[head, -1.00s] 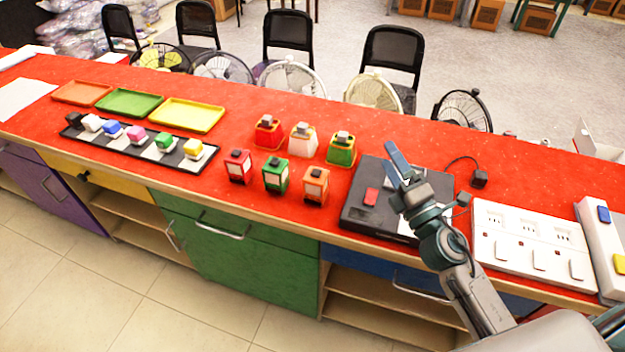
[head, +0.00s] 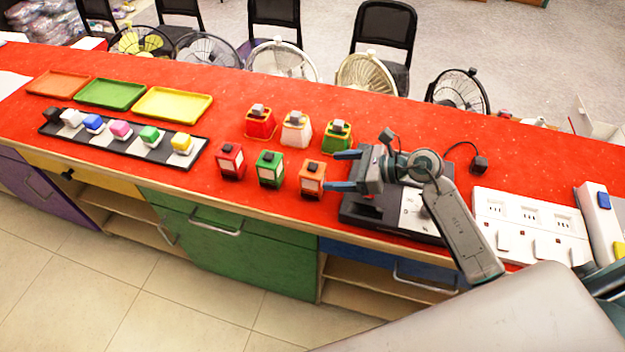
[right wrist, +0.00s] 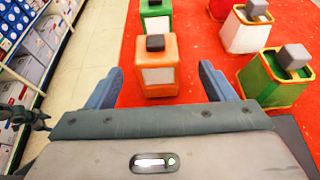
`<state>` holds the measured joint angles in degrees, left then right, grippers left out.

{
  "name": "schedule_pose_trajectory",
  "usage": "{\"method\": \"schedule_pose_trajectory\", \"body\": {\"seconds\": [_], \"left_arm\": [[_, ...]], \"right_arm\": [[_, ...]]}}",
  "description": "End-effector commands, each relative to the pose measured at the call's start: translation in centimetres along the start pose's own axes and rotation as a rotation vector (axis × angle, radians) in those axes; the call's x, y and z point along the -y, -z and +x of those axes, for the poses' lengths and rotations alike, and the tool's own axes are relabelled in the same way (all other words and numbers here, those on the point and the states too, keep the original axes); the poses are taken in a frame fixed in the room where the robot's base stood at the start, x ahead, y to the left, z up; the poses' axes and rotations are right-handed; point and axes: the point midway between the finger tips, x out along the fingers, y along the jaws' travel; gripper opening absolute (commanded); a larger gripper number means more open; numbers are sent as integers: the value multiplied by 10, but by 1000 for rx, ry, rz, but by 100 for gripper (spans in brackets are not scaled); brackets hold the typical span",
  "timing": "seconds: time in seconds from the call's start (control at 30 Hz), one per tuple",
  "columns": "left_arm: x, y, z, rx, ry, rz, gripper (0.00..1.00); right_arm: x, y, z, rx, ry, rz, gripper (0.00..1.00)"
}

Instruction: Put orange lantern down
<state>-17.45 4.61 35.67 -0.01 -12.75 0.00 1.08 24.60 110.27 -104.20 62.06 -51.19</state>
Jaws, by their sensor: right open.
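The orange lantern (head: 312,178) stands upright on the red counter (head: 290,98), at the right end of the front row of lanterns. In the right wrist view the orange lantern (right wrist: 157,68) is straight ahead, beyond and between the fingers. My right gripper (head: 345,170) is open and empty. Its blue fingers point left toward the lanterns, with the tips close to the orange lantern's right side. In the right wrist view the open fingers (right wrist: 160,88) lie on either side of it, apart from it. My left gripper is not in view.
A green lantern (head: 270,168) and a red lantern (head: 230,161) stand left of the orange one. Several more lanterns, including a white one (head: 296,128), stand behind. A black device (head: 368,208) lies under my right arm. White switch panels (head: 530,228) lie to the right.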

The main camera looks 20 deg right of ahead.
Motion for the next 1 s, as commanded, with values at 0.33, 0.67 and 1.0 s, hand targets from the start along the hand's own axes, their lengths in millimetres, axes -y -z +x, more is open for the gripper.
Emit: {"method": "schedule_pose_trajectory", "body": {"seconds": [0.33, 0.67, 1.0], "left_arm": [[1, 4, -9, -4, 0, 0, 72], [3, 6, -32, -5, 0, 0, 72], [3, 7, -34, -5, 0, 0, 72]], "right_arm": [[-1, -2, 22, 2, -1, 3, 76], [-4, -3, 60, 4, 0, 5, 76], [-4, 1, 71, 1, 0, 1, 76]]}}
